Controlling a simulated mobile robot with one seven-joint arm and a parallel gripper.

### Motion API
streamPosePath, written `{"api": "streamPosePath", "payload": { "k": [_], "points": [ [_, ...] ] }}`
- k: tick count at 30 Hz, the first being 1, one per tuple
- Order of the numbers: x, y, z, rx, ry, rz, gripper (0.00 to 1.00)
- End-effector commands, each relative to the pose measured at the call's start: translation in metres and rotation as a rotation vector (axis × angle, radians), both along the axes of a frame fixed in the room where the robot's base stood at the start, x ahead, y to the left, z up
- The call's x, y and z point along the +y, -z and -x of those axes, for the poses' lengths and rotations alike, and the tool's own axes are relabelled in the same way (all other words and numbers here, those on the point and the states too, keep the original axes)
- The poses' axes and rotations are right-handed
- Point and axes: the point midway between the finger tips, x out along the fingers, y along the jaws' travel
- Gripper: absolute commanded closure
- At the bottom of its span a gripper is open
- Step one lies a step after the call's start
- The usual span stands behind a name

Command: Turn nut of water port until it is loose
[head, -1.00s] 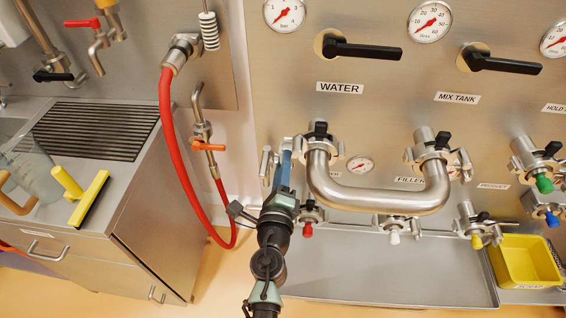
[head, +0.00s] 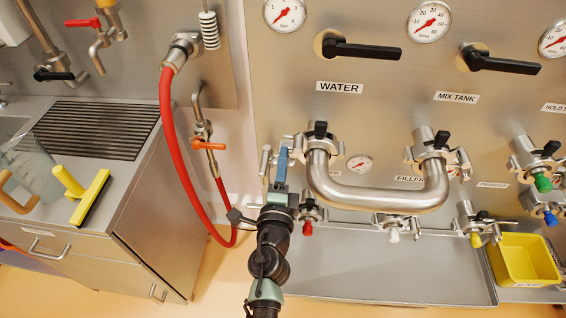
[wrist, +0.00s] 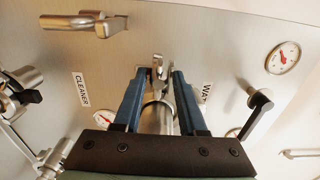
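The water port is a steel pipe end with a clamp (head: 318,147) under the WATER label (head: 340,87). A curved steel pipe (head: 376,200) joins it to the mix tank port (head: 430,150). The clamp's silver winged nut (head: 265,160) is at its left side, partly beside my gripper. My gripper (head: 282,150) reaches up to this side from below. In the wrist view, my gripper's two blue fingers (wrist: 163,72) stand apart on either side of the nut (wrist: 161,66). A narrow gap shows at the right finger; contact at the left finger is unclear.
A black valve handle (head: 362,50) sits above the port. A red-capped outlet (head: 308,220) is close to the right of my gripper. A red hose (head: 172,140) hangs at left. A steel tray (head: 390,270) and a yellow bin (head: 525,262) lie below the panel.

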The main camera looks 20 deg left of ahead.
Motion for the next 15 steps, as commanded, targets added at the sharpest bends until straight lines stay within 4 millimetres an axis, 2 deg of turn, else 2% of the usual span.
{"api": "streamPosePath", "payload": {
  "k": [2, 5, 15],
  "points": [
    [-0.001, -0.002, 0.003, -0.003, 0.001, -0.002, 0.57],
    [-0.005, -0.001, 0.017, 0.0, 0.001, 0.0, 0.57],
    [-0.022, 0.002, 0.075, 0.002, 0.001, 0.0, 0.57]
  ]
}}
